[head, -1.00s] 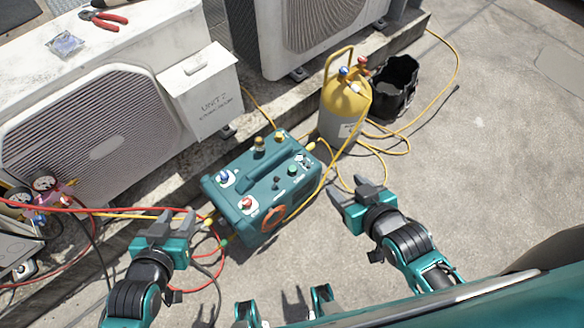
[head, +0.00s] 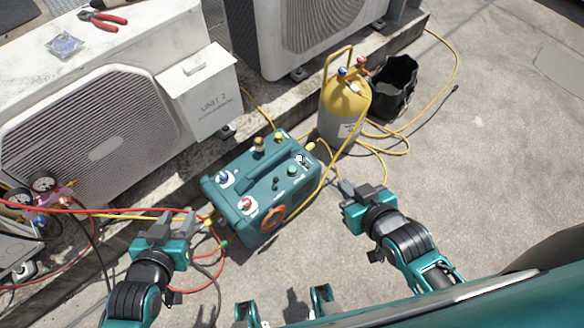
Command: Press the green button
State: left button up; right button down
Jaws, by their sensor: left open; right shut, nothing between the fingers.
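The teal recovery machine (head: 246,205) sits on the concrete in the middle of the head view. A small green button (head: 292,171) is on the right part of its top panel, near a black knob (head: 276,183). My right gripper (head: 346,189) is shut and empty, to the right of the machine and apart from it, with its fingertips toward the button side. My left gripper (head: 176,220) is open and empty, to the lower left of the machine. Nothing covers the green button.
A yellow and grey cylinder (head: 344,103) and a black bucket (head: 396,85) stand behind the machine. Yellow hoses (head: 385,145) lie on the right, and red hoses (head: 100,211) run on the left. Condenser units (head: 98,118) line the back.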

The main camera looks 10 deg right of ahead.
aim_at(291, 169)
jog(key=i+l+u, duration=0.15)
jog(key=u, duration=0.25)
jog(key=i+l+u, duration=0.1)
jog(key=u, duration=0.3)
jog(key=l+u, duration=0.4)
jog(key=i+j, duration=0.05)
jog(key=j, duration=0.05)
